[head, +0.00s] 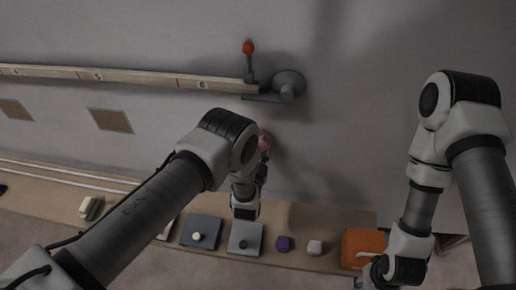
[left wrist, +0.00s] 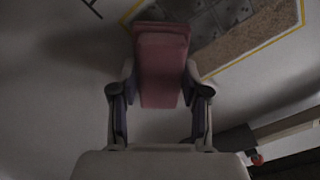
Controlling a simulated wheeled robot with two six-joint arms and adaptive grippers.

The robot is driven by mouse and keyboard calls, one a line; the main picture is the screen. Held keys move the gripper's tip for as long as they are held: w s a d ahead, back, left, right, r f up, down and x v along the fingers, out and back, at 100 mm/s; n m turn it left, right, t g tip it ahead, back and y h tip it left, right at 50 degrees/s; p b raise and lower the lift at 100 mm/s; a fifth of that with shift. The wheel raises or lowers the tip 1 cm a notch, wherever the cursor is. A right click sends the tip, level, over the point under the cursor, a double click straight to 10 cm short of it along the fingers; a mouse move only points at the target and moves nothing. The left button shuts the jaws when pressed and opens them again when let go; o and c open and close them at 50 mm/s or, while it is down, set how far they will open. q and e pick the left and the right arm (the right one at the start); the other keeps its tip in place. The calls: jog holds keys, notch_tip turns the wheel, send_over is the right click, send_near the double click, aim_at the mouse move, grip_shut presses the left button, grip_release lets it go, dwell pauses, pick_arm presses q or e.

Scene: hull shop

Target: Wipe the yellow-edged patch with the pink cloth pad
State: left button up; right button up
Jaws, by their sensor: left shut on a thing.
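My left gripper (left wrist: 160,92) is shut on the pink cloth pad (left wrist: 163,50), which sticks out beyond its fingers. In the head view a small part of the pad (head: 265,140) shows beside my left wrist, in front of the grey wall. The yellow-edged patch (left wrist: 262,38) fills the upper right of the left wrist view, with a grey panelled part and a speckled brown strip. The pad overlaps its left corner in the picture; I cannot tell if they touch. My right gripper (head: 372,272) is low at the right, its fingers mostly hidden.
A pale numbered rail (head: 130,78) runs along the wall to a red-knobbed lever (head: 249,62) on a grey mount (head: 288,86). Two brown patches (head: 110,120) are at the left. The shelf below holds grey plates (head: 245,238), a purple block (head: 284,243) and an orange box (head: 362,245).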

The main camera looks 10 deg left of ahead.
pick_arm(q)
jog(key=shift+a+r, duration=0.1)
jog(key=shift+a, duration=1.65)
jog(key=shift+a+r, duration=0.9)
jog(key=shift+a, duration=4.75)
jog(key=shift+w+d+b, duration=0.1)
jog(key=shift+d+b, duration=1)
jog(key=shift+d, duration=5.05)
jog(key=d+p, duration=0.1)
jog(key=p, duration=0.1)
jog(key=d+p, duration=0.1)
jog(key=p, duration=0.1)
jog(key=shift+r, duration=0.25)
jog(key=shift+d+f+p, duration=0.2)
jog(key=shift+d+p, duration=0.1)
jog(key=shift+d, duration=0.05)
jog(key=shift+f, duration=0.1)
